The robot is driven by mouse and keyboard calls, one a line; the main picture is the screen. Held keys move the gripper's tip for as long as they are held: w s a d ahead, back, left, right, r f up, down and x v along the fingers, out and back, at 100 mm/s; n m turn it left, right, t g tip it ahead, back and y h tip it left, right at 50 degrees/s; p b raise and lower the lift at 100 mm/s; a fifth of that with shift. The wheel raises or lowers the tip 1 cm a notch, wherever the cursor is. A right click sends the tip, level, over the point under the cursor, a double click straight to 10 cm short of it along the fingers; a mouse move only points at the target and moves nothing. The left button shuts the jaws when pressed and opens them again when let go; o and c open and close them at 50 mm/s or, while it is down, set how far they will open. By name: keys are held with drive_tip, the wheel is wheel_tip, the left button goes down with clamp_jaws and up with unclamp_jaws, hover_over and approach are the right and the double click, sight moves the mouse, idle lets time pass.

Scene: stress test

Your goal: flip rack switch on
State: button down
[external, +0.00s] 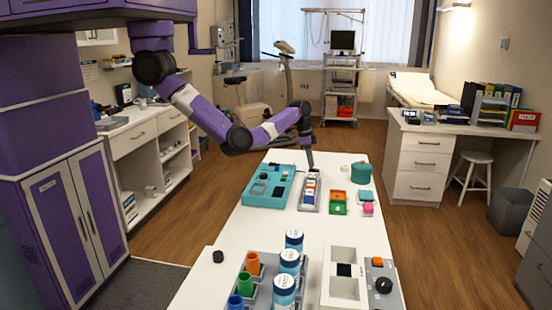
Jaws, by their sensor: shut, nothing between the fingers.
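A narrow grey panel (306,206) lies on the white table in front of my arm. It carries several small white, orange and dark pieces in a row, which look like rack switches; they are too small to tell which way each is set. My gripper (311,171) points down at the far end of this panel, shut and empty. I cannot tell whether its tips touch a switch.
A teal box (252,185) is left of the panel. Small green and orange trays (338,202) and a teal round container (361,173) are right. White-lidded jars (285,288), colored cups (252,262) and a knob box (382,285) stand nearer. Mid-table (285,222) is clear.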

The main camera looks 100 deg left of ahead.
idle(0.3)
drive_tip(key=shift+s+f+t, duration=0.25)
drive_tip(key=shift+f+t, duration=0.05)
drive_tip(key=shift+f, duration=0.05)
drive_tip(key=shift+w+f, duration=0.1)
drive_tip(key=shift+w, duration=0.1)
drive_tip(key=shift+w+r+p, duration=0.3)
drive_tip(key=shift+w, duration=0.35)
